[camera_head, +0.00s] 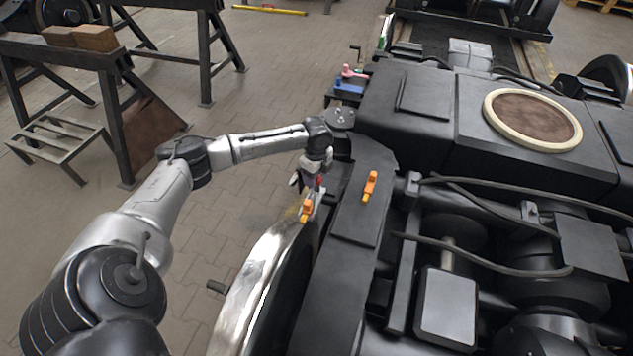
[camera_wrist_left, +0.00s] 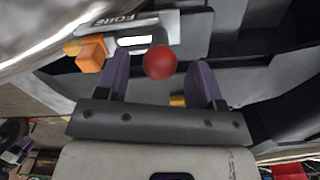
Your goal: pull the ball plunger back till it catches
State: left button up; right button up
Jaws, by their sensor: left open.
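The plunger's red ball (camera_wrist_left: 159,62) shows in the left wrist view, in front of a pale device body (camera_wrist_left: 170,28) marked "FORE" with a small white window. My left gripper (camera_wrist_left: 161,72) is open, with one purple finger on each side of the ball. I cannot tell whether either finger touches it. In the head view my left gripper (camera_head: 311,184) hangs over the wheel rim at the bogie's near corner. The ball is mostly hidden there. The plunger's shaft does not show.
An orange block (camera_wrist_left: 92,54) sits beside the device, close to one finger. The shiny wheel (camera_head: 258,278) and black bogie frame (camera_head: 357,205) lie close by. Another orange piece (camera_head: 370,186) sits on the frame. Pink and blue tools lie farther back. The paved floor at left is partly clear.

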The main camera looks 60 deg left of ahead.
pick_arm(q)
jog(key=shift+f, duration=0.85)
